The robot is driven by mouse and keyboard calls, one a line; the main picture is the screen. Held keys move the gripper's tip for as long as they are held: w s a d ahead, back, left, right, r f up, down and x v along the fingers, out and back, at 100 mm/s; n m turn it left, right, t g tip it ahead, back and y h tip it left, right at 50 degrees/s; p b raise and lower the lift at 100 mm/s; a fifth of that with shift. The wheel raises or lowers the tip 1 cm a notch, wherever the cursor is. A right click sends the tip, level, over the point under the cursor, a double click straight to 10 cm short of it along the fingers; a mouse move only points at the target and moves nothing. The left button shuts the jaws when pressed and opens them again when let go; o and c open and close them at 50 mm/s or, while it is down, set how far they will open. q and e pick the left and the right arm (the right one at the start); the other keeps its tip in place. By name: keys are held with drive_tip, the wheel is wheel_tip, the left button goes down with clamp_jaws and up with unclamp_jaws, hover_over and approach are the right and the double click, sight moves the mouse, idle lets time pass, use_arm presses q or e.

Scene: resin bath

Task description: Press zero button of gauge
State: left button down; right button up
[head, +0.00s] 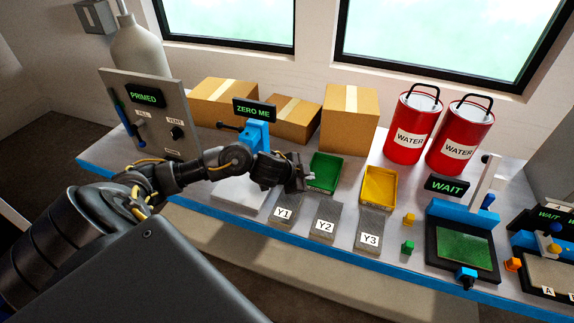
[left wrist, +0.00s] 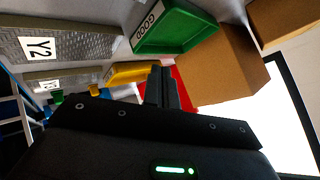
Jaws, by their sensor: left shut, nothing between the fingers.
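The gauge is a blue stand (head: 258,136) with a black display (head: 254,110) reading "ZERO ME" in green, at the back of the bench in the head view. A black rod sticks out to its left. My left forearm passes in front of its lower part, and I cannot make out the zero button. My left gripper (head: 306,178) is to the right of and in front of the gauge, beside the green tray (head: 325,171). In the left wrist view its fingers (left wrist: 161,88) are together and empty. The gauge does not show there. My right gripper is not in view.
Plates Y1 (head: 285,208), Y2 (head: 325,220) and Y3 (head: 370,228) lie along the front. A yellow tray (head: 379,186) is right of the green one. Cardboard boxes (head: 350,117) and red water cans (head: 411,128) stand behind. A "PRIMED" panel (head: 150,110) stands left.

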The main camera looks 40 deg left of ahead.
use_arm(q)
drive_tip(key=w+a+r, duration=0.1)
drive_tip(key=a+r, duration=0.2)
drive_tip(key=a, duration=0.3)
drive_tip(key=w+a+r+y, duration=0.1)
drive_tip(key=a+r, duration=0.2)
drive_tip(key=a, duration=0.3)
drive_tip(key=shift+w+r+g, duration=0.2)
drive_tip(key=shift+w+g, duration=0.1)
drive_tip(key=shift+w, duration=0.05)
drive_tip(key=shift+f, duration=0.1)
wheel_tip(320, 180, down, 7)
drive_tip(key=b, duration=0.8)
drive_tip(key=shift+f+b, duration=0.35)
drive_tip(key=shift+f, duration=0.45)
drive_tip(key=shift+f, duration=0.1)
drive_tip(key=shift+f, duration=0.3)
